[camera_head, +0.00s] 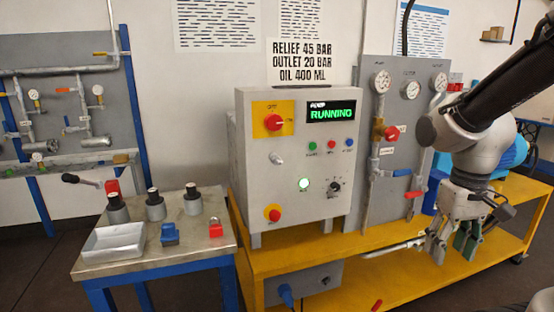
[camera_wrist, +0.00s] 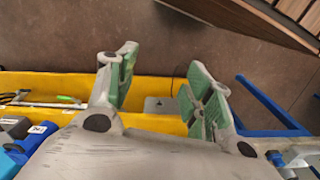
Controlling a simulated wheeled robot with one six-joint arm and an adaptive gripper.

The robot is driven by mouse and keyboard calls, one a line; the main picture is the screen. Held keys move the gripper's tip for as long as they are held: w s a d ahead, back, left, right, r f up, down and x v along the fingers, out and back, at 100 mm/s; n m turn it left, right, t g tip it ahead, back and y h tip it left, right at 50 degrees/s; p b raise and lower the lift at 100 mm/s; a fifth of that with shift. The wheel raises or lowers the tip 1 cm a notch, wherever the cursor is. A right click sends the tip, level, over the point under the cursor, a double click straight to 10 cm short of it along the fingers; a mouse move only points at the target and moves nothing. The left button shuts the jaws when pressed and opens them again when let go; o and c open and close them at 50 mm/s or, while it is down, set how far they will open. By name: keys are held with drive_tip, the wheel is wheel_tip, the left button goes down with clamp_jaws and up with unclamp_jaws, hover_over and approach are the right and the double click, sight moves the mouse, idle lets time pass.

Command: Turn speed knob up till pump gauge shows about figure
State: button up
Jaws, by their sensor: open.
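The grey control box (camera_head: 295,155) stands on the yellow bench with a lit display (camera_head: 331,111) reading RUNNING in green. My gripper (camera_head: 451,250) is open, empty and pointing down, right of and below the knob. Its green-padded fingers (camera_wrist: 160,90) show apart in the wrist view.
The yellow bench (camera_head: 300,240) has a lower shelf. A metal side table (camera_head: 150,250) at left holds a tray (camera_head: 114,242), several weights, and blue and red items. A pipe with a red-handled valve (camera_head: 415,194) stands close to my gripper.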

drive_tip(key=s+d+r+t, duration=0.1)
drive_tip(key=s+r+t, duration=0.3)
drive_tip(key=r, duration=0.6)
drive_tip(key=shift+s+d+m+t, duration=0.15)
drive_tip(key=shift+m+t, duration=0.15)
drive_tip(key=shift+m, duration=0.1)
drive_tip(key=shift+d+r, duration=0.1)
